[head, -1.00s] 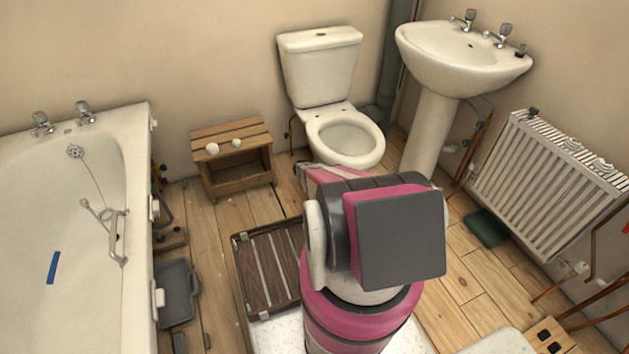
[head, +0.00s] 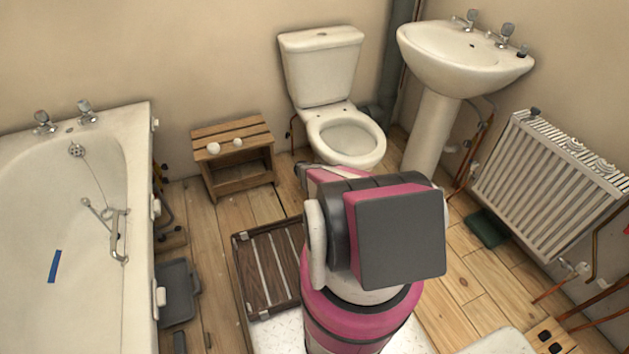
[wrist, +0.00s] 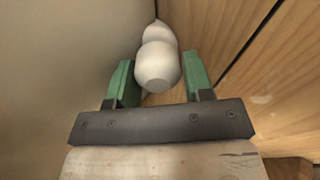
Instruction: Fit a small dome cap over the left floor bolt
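In the wrist view my gripper (wrist: 160,78) has two green fingers, one on each side of a white dome cap (wrist: 157,66). In the head view my arm hides the gripper and the floor by the toilet foot. The toilet (head: 345,135) stands against the back wall. Two more white dome caps, a larger one (head: 213,148) and a smaller one (head: 238,142), sit on a wooden stool (head: 250,126). The left floor bolt is not visible.
The bath (head: 135,300) is at left, with a grey tray (head: 178,293) beside it. A dark slatted mat (head: 265,268) lies on the floor near my base. The basin pedestal (head: 432,132) and radiator (head: 545,185) are at right. Plank floor is clear between stool and mat.

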